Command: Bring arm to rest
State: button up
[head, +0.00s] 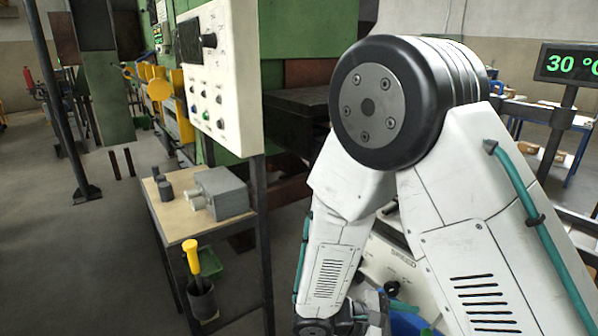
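My white arm (470,215) with its dark round joint fills the right half of the head view. The arm bends at this joint, high in the picture. One link comes down toward the bottom right and another goes down to the bottom middle. A grey and black wrist part shows at the bottom edge. My gripper is out of the picture, so I cannot see its fingers or whether it holds anything.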

jog(key=s+d+r+m+y, duration=0.2)
jog(key=s+r+m+y, duration=0.5)
jog(key=r, duration=0.4)
jog(key=s+d+r+m+t+y, duration=0.1)
jog(key=s+d+r+m+y, duration=0.1)
jog(key=s+r+m+y, duration=0.4)
jog(key=shift+s+r+m+y, duration=0.4)
jog(key=shift+s+r+y, duration=0.6)
jog(key=shift+r, duration=1.8)
